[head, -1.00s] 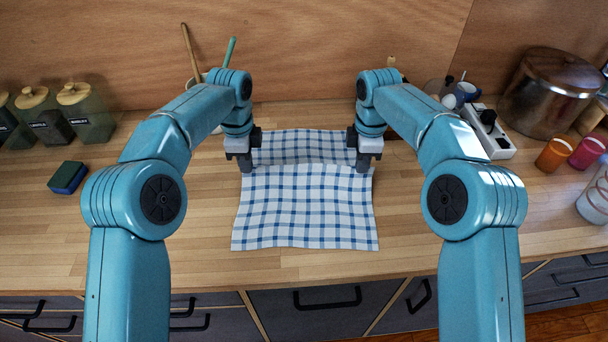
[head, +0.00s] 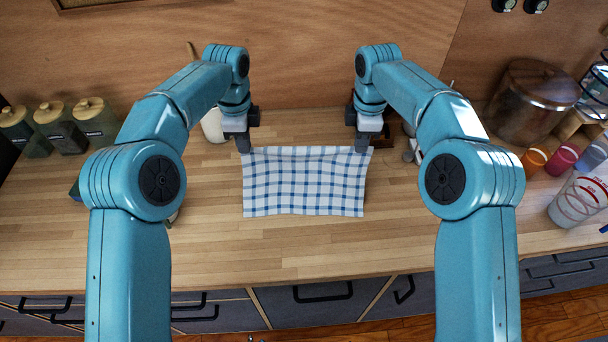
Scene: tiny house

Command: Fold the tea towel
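The blue-and-white checked tea towel (head: 304,187) lies on the wooden worktop in the middle of the head view. Its far edge runs between my two grippers and looks slightly raised, with a shallow sag in the middle. My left gripper (head: 244,147) is at the towel's far left corner and seems shut on it. My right gripper (head: 362,147) is at the far right corner and also seems shut on it. The fingertips are small and partly hidden, and anything behind the raised edge is hidden.
Lidded jars (head: 60,125) stand at the back left. A copper pot (head: 532,100), coloured cups (head: 563,157) and a glass jar (head: 580,200) stand on the right. The worktop (head: 300,250) in front of the towel is clear, with drawers below its front edge.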

